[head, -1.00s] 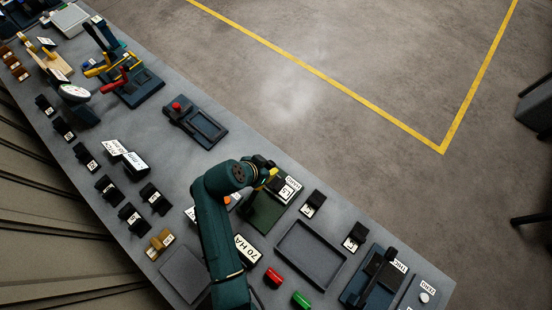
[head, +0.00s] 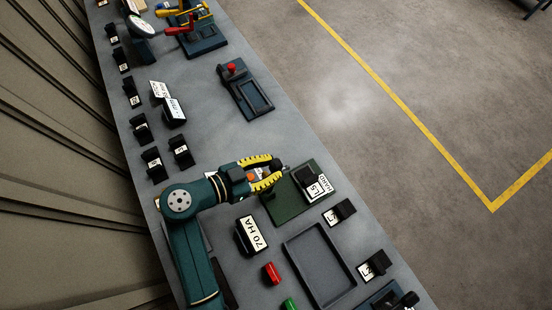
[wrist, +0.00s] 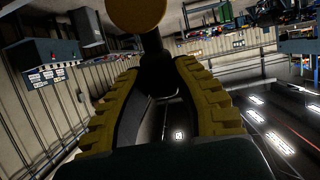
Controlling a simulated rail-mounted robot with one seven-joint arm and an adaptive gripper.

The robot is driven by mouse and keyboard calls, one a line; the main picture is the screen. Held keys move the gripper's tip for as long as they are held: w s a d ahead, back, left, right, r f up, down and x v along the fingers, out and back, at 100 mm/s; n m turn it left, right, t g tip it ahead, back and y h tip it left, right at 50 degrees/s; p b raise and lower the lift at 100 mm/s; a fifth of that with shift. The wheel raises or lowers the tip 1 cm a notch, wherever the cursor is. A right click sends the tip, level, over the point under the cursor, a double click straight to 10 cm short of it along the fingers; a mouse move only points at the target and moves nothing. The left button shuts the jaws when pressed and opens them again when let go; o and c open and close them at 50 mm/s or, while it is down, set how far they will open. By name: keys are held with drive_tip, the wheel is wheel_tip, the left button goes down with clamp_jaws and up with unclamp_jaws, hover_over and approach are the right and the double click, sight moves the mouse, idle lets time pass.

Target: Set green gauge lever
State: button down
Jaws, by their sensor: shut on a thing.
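The green gauge has a flat dark-green base plate (head: 290,203) on the bench, with a black block and a white label (head: 319,187) at its right end. My gripper (head: 283,170), with yellow ribbed fingers, is at the upper left edge of the gauge, lying nearly level. In the wrist view the fingers close on a dark lever stem (wrist: 158,72), with a round orange-yellow knob (wrist: 138,12) beyond the tips. In the head view the fingers mostly hide the lever, so its exact angle is unclear.
A black block labelled 70 HA (head: 252,236), a red cylinder (head: 271,273) and an empty dark tray (head: 318,265) are close below the gauge. A small labelled black block (head: 340,212) stands at its right. Bench surface above is clear up to a dark fixture (head: 246,90).

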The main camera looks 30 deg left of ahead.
drive_tip(key=shift+s+f, duration=0.1)
drive_tip(key=c, duration=0.8)
unclamp_jaws()
drive_tip(key=shift+o, duration=0.2)
drive_tip(key=v, duration=1.2)
